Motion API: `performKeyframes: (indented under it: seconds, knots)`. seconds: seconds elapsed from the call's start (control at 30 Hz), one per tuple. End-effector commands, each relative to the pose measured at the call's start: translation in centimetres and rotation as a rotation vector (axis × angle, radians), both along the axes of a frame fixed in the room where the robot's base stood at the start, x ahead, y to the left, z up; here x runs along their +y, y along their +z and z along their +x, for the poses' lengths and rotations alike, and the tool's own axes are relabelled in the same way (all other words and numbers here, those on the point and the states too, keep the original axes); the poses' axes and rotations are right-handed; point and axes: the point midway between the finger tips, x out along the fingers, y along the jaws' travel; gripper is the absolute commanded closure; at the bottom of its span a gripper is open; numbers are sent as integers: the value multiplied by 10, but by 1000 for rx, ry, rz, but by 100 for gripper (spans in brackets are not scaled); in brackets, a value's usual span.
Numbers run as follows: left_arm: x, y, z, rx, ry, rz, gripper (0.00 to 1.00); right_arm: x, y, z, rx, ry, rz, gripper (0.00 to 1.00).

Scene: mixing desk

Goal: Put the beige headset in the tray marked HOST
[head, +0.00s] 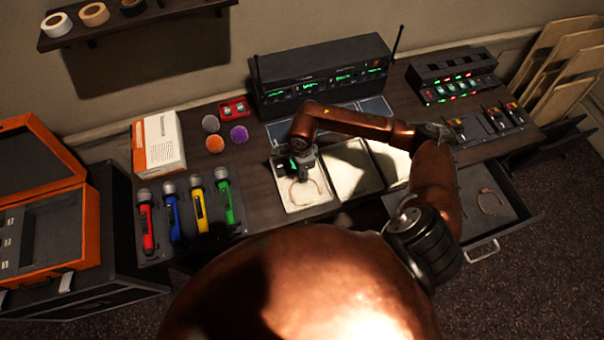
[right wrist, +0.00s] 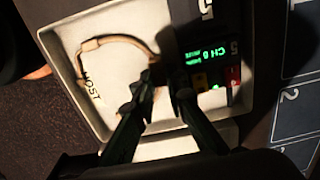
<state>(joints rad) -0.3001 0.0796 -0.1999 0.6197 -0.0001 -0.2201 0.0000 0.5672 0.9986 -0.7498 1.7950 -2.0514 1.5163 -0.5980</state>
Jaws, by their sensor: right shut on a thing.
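The beige headset (head: 306,192) is a thin curved band in the leftmost pale tray (head: 320,204). In the right wrist view the headset (right wrist: 101,42) lies over the tray (right wrist: 88,122), whose floor carries the word HOST. My right gripper (head: 302,174) is over the far part of this tray, pointing down. In the right wrist view its fingertips (right wrist: 161,84) are shut at the headset's dark end; the exact contact is in shadow. A dark pack with a green CH display (right wrist: 207,54) is beside the fingers. My left gripper is not in view.
Two more pale trays (head: 352,176) stand to the right. An open drawer (head: 522,212) holds another headset-like band (head: 491,202). Several coloured microphones (head: 200,205) lie at left. A rack receiver with antennas (head: 320,75) stands behind.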

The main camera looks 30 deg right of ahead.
Motion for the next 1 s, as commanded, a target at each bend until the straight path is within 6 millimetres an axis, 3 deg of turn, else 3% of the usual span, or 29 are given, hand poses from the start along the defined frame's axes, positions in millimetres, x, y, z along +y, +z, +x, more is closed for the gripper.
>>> performKeyframes:
  seconds: [0.37,0.4,0.6,0.87,1.0]
  knots:
    - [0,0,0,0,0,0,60,0,0,0,0,0,0,100]
    - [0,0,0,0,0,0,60,0,0,0,0,0,0,86]
    - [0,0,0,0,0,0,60,0,0,0,0,0,0,72]
    - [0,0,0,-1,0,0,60,0,0,0,0,0,0,67]
    - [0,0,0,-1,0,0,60,0,0,0,0,0,0,58]
